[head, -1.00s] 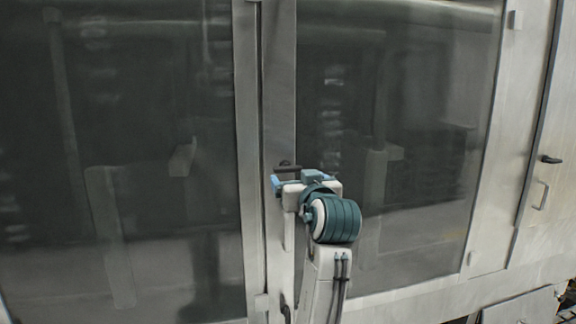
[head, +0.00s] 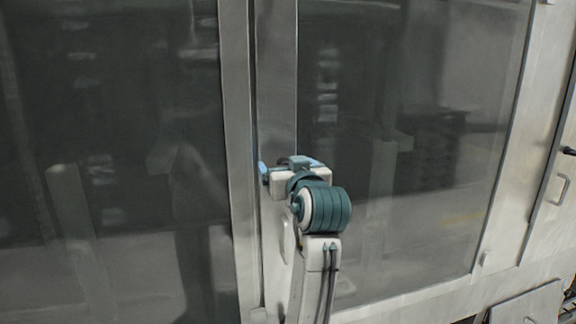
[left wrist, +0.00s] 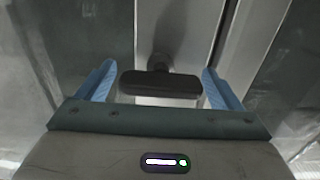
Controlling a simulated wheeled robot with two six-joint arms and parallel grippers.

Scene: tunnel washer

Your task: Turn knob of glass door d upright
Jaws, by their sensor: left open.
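The knob is a dark horizontal bar (left wrist: 160,84) on a short round stem, mounted on a metal door frame (head: 276,90). In the left wrist view it lies across the space between my two blue fingers, with a gap at each end. My left gripper (head: 288,164) is open at the knob and not closed on it. In the head view the gripper and wrist cover most of the knob. The glass door (head: 410,130) fills the right of the head view. My right gripper is not in view.
Another dark glass panel (head: 110,130) stands to the left, past a vertical seam in the metal frame. A dark handle (head: 568,151) and a metal pull (head: 557,189) are at the far right. The glass surface is flat and clear of objects.

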